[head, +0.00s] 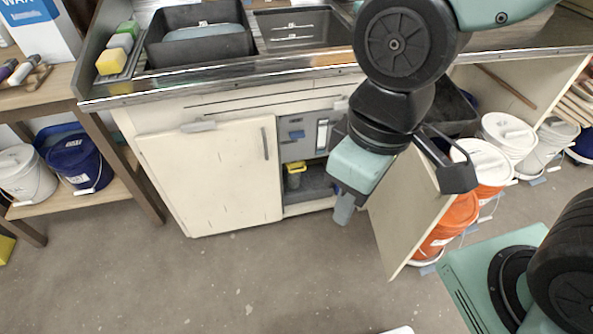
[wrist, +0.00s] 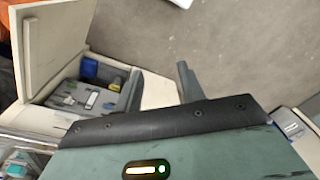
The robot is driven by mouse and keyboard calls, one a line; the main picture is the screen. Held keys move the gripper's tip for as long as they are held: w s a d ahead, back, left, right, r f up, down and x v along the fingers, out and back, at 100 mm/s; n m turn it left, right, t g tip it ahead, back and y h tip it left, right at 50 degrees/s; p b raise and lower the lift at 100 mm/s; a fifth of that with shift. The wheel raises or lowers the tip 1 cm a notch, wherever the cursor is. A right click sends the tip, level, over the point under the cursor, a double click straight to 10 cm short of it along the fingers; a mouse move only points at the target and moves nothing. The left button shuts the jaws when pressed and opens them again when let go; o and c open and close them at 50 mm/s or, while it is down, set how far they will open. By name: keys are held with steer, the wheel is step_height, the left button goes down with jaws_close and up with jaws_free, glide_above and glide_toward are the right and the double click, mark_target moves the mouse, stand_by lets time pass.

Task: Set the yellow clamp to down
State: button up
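Inside the open middle bay of the sink cabinet, a small yellow piece (head: 295,168) on a dark, olive-coloured body is the only clamp-like yellow thing I can make out there. I cannot tell whether it is up or down. A small yellow patch (wrist: 115,85) also shows in the bay in the wrist view. My gripper (wrist: 160,85) is open and empty, pointing down in front of the bay, right of the yellow piece in the head view. One grey finger (head: 344,208) shows there; the other is hidden.
A grey panel (head: 291,133) with a blue label hangs in the bay. A closed cream door (head: 210,180) is left; an open door (head: 405,210) stands right of my gripper. Orange buckets (head: 450,222) stand beyond it. The floor (head: 230,270) in front is clear.

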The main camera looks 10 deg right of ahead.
steer(key=w+d+f+n+t+y+b, duration=0.25)
steer(key=w+f+n+t+b, duration=0.4)
steer(key=w+f+b, duration=2.05)
steer(key=w+d+f+n+t+b, duration=0.1)
steer(key=w+d+f+t+b, duration=0.15)
steer(key=w+f, duration=0.45)
steer(key=w+d+f+n+t+b, duration=0.1)
steer(key=w+d+f+t+b, duration=0.2)
steer(key=f, duration=0.8)
steer(key=n+t+y+b, duration=0.25)
steer(key=n+b, duration=0.25)
steer(key=b, duration=1.3)
glide_toward(295, 162)
step_height(295, 162, down, 3)
steer(key=w+a, duration=0.2)
steer(key=shift+b+x, duration=0.3)
steer(key=shift+x, duration=0.55)
steer(key=shift+r, duration=0.15)
